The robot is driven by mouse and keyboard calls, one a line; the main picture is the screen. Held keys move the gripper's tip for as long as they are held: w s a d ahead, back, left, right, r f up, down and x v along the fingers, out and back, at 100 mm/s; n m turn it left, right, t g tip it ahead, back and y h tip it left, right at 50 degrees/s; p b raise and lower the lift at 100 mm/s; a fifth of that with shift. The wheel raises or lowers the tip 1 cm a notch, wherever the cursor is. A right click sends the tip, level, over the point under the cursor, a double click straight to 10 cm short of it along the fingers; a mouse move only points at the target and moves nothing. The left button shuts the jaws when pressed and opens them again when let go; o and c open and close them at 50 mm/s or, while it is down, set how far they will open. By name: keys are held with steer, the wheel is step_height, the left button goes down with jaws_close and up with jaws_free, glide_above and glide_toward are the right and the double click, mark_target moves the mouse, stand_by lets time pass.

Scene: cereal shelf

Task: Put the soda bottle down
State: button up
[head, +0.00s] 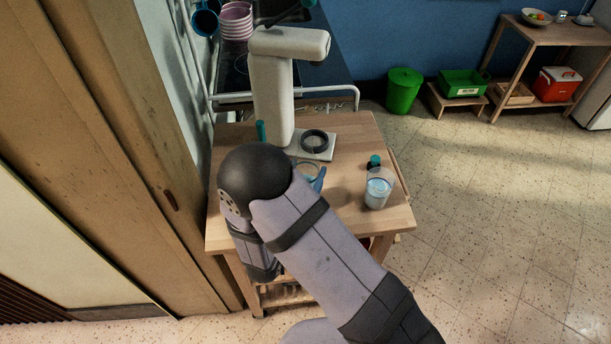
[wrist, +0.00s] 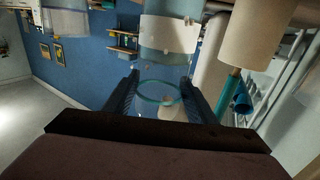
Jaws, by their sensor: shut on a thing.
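My gripper (wrist: 160,84) has its two dark fingers on either side of a clear thing with a teal ring (wrist: 160,102), which I take to be the soda bottle. The fingers are shut on it. My arm hides most of the gripper and the bottle's lower part there. I cannot tell whether the bottle touches the table.
A glass of pale blue liquid (head: 379,190) stands at the table's right side. A small teal-topped dark thing (head: 375,161) is behind it. The machine's base (head: 322,153) takes up the back middle. Bare wood shows at the front right. A wooden door (head: 135,120) is close on the left.

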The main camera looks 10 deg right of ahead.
steer(key=shift+f, duration=0.85)
steer(key=o, duration=1.2)
steer(key=shift+c, duration=0.2)
steer(key=b+v, duration=0.3)
steer(key=v, duration=0.9)
